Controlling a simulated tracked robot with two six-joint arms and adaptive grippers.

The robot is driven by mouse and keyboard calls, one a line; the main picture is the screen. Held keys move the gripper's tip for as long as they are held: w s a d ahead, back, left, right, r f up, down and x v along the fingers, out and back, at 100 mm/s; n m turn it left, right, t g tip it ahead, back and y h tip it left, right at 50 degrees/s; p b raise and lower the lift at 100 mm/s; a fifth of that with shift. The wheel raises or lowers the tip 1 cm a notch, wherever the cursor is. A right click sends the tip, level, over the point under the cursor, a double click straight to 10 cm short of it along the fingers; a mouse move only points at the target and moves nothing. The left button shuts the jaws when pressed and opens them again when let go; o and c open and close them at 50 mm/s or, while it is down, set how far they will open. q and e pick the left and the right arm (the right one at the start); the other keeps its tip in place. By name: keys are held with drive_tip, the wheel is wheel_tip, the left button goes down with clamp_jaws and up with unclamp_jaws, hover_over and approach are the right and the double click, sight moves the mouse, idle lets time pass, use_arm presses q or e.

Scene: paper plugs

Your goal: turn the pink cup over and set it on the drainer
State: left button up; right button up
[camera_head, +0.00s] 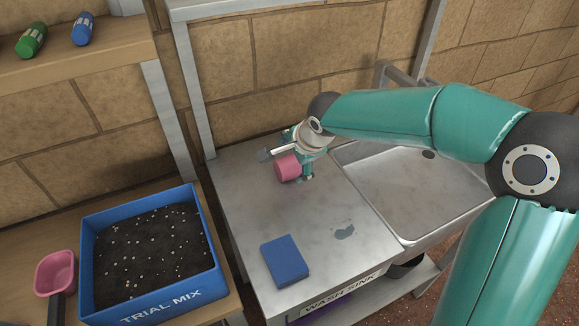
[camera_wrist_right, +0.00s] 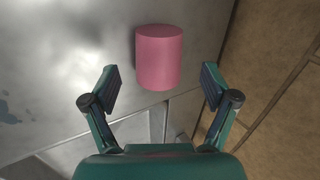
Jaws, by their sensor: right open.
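The pink cup (camera_head: 288,167) is at the back of the steel top left of the sink basin. In the right wrist view the cup (camera_wrist_right: 158,58) shows a plain round end and a smooth side, with no opening visible. My right gripper (camera_head: 286,166) is at the cup, and its fingers are open. In the right wrist view the fingers (camera_wrist_right: 160,82) stand apart on either side, just short of the cup, with visible gaps. The steel top (camera_head: 325,240) is the only drainer-like surface I see. My left gripper is not in view.
A blue sponge-like block (camera_head: 285,261) lies at the front of the steel top. The sink basin (camera_head: 410,200) is to the right. A blue tray of dark mix (camera_head: 205,235) and a pink scoop (camera_head: 55,272) stand left. Green (camera_head: 31,40) and blue (camera_head: 82,29) cylinders lie on a shelf.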

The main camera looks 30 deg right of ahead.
sight(289, 165)
drive_tip(key=shift+p+x, duration=0.5)
drive_tip(key=shift+x, duration=2.35)
drive_tip(key=shift+s+a, duration=0.1)
drive_tip(key=shift+s, duration=0.05)
drive_tip(key=c, duration=1.4)
drive_tip(key=shift+o, duration=0.2)
